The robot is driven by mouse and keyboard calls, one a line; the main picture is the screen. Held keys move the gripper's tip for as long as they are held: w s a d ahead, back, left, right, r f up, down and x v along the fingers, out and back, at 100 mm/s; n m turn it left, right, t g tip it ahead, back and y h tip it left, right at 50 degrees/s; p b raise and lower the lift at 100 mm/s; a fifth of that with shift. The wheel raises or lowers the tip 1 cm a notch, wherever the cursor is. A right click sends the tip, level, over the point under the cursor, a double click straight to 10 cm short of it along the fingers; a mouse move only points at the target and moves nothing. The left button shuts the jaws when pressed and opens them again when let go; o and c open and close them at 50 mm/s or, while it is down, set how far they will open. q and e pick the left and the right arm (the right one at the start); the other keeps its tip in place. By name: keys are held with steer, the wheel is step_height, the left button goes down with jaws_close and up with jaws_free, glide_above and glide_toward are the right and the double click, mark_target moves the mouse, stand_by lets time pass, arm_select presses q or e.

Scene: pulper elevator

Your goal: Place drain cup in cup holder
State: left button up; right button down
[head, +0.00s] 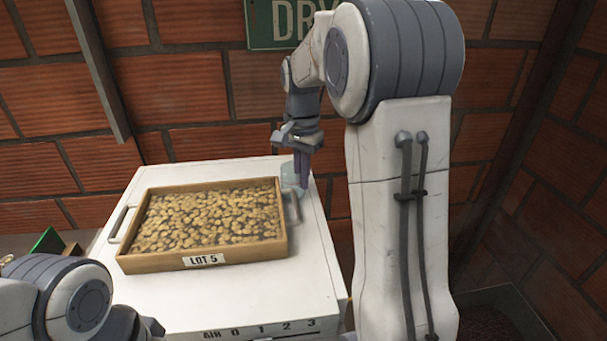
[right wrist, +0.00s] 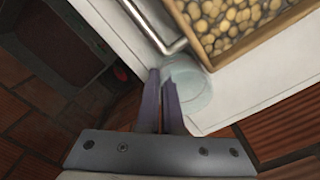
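The drain cup is a pale, see-through cup at the right edge of the white cabinet top, beside the tray; it shows in the head view (head: 288,174) and the right wrist view (right wrist: 194,92). My right gripper (head: 303,182) points down at it. In the right wrist view its two purple fingers (right wrist: 160,85) are close together at the cup's near wall, one overlapping the cup, and appear pinched on that wall. Whether the cup is lifted is unclear. I cannot make out a cup holder. Of my left arm, only links show at lower left; its gripper is not visible.
A wooden tray of beans (head: 210,224), labelled LOT 5, with metal handles covers most of the white cabinet top (head: 312,290). A brick wall (head: 190,85) with a green sign (head: 270,22) stands behind. A dark bin (head: 500,312) stands at lower right.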

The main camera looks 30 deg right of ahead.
steer(key=shift+f, duration=0.15)
steer(key=shift+f, duration=0.2)
steer(key=c, duration=1.1)
jaws_free()
steer(key=shift+r, duration=0.15)
